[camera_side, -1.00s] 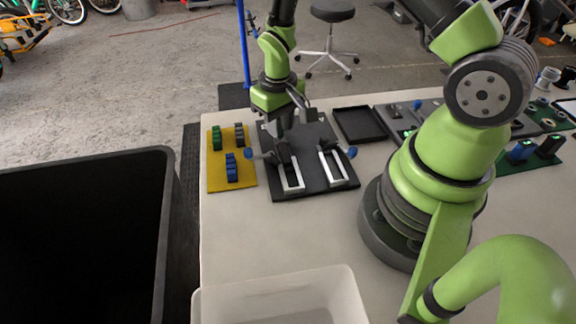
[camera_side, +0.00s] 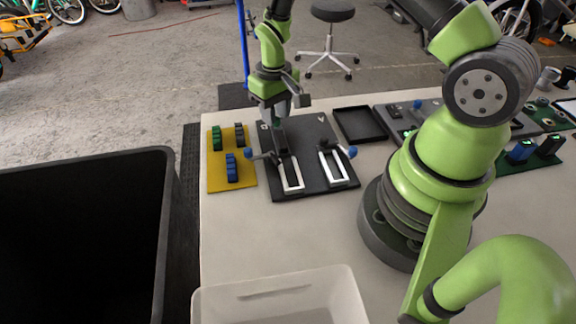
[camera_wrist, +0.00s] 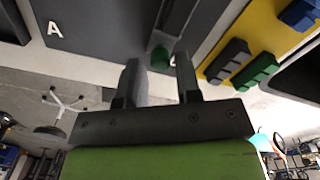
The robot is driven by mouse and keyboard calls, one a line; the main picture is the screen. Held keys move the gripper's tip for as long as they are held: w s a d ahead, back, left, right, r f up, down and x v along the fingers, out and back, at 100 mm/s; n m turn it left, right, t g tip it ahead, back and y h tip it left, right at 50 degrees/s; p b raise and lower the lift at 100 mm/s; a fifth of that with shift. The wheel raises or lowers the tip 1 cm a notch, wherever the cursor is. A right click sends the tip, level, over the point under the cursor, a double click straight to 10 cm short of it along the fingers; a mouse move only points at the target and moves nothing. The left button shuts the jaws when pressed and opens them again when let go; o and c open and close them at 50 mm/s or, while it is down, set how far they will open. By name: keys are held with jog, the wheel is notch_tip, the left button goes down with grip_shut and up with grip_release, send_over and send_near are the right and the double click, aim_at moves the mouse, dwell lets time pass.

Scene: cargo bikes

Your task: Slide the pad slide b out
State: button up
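A dark board (camera_side: 313,180) carries two slides with white U-shaped frames. The left slide (camera_side: 292,178), slide b, has a black block (camera_side: 280,140) at its far end and a blue-knobbed lever (camera_side: 249,154) at its left. The right slide (camera_side: 336,168) has a similar lever (camera_side: 351,152); the letter A (camera_wrist: 55,30) shows in the wrist view. My gripper (camera_side: 281,108) is above the far end of the left slide. In the wrist view my gripper (camera_wrist: 160,62) has its fingers apart, with a green knob (camera_wrist: 160,58) seen between them; contact cannot be told. The second letter is partly hidden.
A yellow mat (camera_side: 216,174) with green, grey and blue blocks lies left of the board. A black tray (camera_side: 360,124) lies to its right. A translucent bin (camera_side: 280,296) stands in front, a large black bin (camera_side: 85,170) at the left. The tabletop between is clear.

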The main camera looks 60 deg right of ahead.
jog(key=shift+r, duration=3.75)
jog(key=shift+a+r, duration=0.1)
jog(key=shift+r, duration=0.25)
notch_tip(320, 180, up, 8)
jog(key=t, duration=0.2)
send_over(275, 131)
jog(key=s+a+r+t, duration=0.1)
jog(key=s+a+r, duration=0.1)
jog(key=s+r, duration=0.2)
jog(key=s+a+r+t+y, duration=0.1)
jog(key=s+a+r+t, duration=0.1)
jog(key=s, duration=0.5)
jog(key=s+a+r+m+t+y, duration=0.1)
jog(key=s+a+r+t, duration=0.1)
jog(key=s+a+r, duration=0.2)
jog(key=shift+s+r, duration=0.85)
jog(key=shift+s, duration=0.1)
jog(key=shift+d, duration=0.1)
